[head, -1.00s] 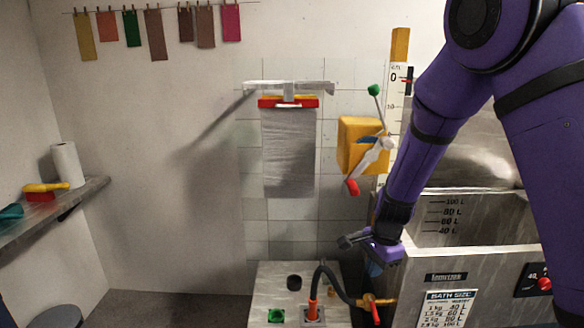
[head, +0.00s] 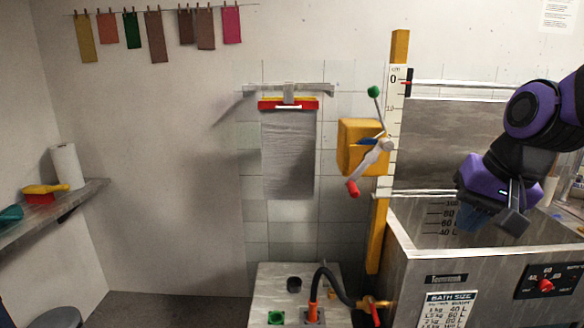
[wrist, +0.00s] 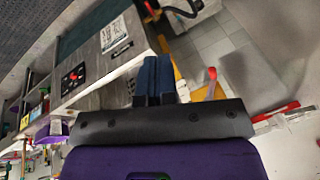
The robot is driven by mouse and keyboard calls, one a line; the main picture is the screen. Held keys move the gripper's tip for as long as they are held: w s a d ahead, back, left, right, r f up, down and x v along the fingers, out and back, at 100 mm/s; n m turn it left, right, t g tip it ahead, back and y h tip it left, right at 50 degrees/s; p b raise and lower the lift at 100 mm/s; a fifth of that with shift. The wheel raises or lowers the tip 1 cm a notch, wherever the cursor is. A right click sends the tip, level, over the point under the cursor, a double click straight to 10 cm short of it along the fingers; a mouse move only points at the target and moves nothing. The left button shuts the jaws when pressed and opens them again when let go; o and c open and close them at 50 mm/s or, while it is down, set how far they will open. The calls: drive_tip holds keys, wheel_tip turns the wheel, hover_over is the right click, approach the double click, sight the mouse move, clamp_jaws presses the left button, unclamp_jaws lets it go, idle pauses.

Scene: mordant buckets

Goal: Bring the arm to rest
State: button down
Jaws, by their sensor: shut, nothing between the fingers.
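My gripper (head: 478,218) is at the right of the head view, over the steel bath (head: 410,258), pointing down and to the left. Its dark blue fingers are together and hold nothing. In the wrist view the two fingers (wrist: 155,78) lie side by side, touching, in front of the purple and black wrist. The bath also shows at the upper left of the wrist view (wrist: 92,58), with its white label and a red knob on its front.
A yellow box with a crank (head: 358,148) is on the wall beside a yellow measuring post (head: 398,55). A steel stand (head: 262,285) with a black hose (head: 325,270) stands left of the bath. A shelf (head: 70,207) is at far left. Open floor lies between.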

drive_tip(key=s+d+r+n+h, duration=0.1)
drive_tip(key=s, duration=0.4)
drive_tip(key=s+d+r+n+t, duration=0.1)
drive_tip(key=s+d+r+n, duration=0.1)
drive_tip(key=s, duration=0.3)
drive_tip(key=shift+s+r+n+t+h, duration=0.2)
drive_tip(key=shift+r+n+t+h, duration=0.1)
drive_tip(key=shift+h, duration=0.1)
